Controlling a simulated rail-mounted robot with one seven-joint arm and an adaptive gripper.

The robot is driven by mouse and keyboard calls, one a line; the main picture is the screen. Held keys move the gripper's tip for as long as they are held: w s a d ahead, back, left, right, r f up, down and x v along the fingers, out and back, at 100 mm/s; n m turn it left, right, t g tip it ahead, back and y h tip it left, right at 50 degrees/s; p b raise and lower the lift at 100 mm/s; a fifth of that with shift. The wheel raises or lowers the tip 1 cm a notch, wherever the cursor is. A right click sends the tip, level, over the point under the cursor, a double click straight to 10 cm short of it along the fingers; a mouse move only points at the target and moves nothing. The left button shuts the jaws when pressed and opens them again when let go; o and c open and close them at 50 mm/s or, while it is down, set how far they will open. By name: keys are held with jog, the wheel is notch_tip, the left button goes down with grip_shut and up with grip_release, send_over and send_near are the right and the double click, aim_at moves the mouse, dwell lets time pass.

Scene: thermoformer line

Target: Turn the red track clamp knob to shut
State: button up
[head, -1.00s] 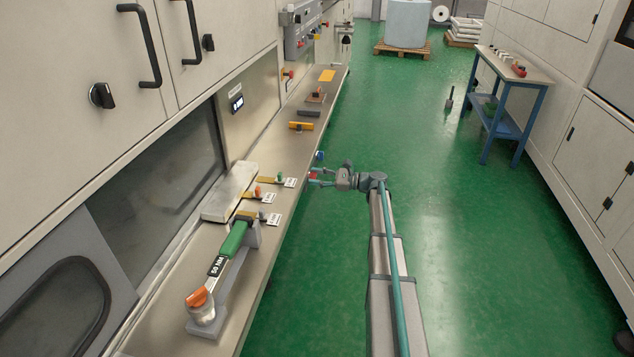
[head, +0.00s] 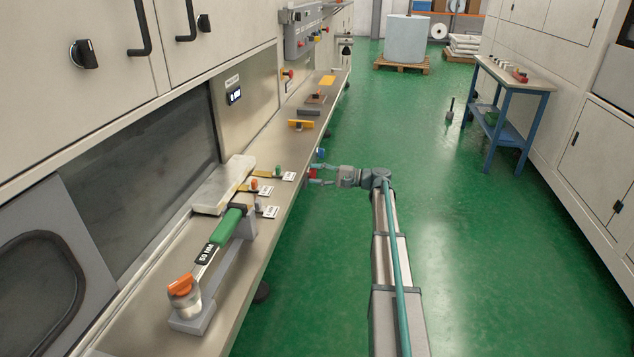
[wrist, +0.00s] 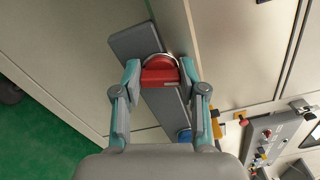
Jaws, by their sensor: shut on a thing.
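The red track clamp knob (wrist: 160,72) sits on a grey bar below the bench edge, and its pointer bar lies across the wrist view. My gripper (wrist: 160,78) has a finger on each side of the knob and is shut on it. In the head view the red knob (head: 313,173) is small at the bench's front edge, with my gripper (head: 316,174) reaching it from the right. A blue knob (head: 320,153) is just beyond it; it also shows in the wrist view (wrist: 185,136). The knob's exact turn angle is hard to tell.
A blue table (head: 510,80) stands at right.

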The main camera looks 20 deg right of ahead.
jog(key=shift+f+n+b, duration=0.15)
jog(key=shift+n+b, duration=1.25)
jog(key=shift+n, duration=0.3)
jog(key=o, duration=1.1)
jog(key=shift+o, duration=0.2)
jog(key=v, duration=1.2)
